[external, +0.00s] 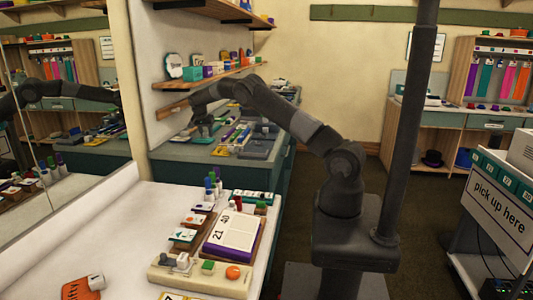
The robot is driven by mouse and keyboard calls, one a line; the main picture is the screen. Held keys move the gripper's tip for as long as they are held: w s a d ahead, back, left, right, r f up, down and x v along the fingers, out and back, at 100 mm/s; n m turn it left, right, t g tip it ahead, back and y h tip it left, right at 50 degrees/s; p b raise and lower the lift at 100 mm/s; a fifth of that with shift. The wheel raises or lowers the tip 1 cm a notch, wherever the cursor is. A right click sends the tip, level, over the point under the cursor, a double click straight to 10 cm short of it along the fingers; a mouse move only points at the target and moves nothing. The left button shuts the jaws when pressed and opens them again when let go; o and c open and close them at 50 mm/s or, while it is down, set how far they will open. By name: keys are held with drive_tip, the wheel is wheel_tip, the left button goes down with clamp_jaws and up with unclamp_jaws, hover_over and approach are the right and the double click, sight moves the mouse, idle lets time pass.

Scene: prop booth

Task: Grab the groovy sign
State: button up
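I cannot make out a sign that reads "groovy" in the external view. An orange sign (78,290) with partly visible dark lettering lies on the white table at the lower left, cut off by the frame edge. Two small round-topped signs (174,65) stand on the wall shelf, too small to read. My gripper (203,132) points down over the left part of the far dark counter, close to the items there. Its fingers are small and dark, so I cannot tell whether they are open or hold anything.
The white table (120,215) carries a book (230,234), a cream tray (205,284), stamps and markers. The far counter (190,152) holds several pens and small items. Wall shelves (205,78) overhang it. A mirror (60,120) stands left. A "pick up here" stand (498,208) is at right.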

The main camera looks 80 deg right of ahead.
drive_tip(key=c, duration=0.6)
drive_tip(key=shift+c, duration=0.2)
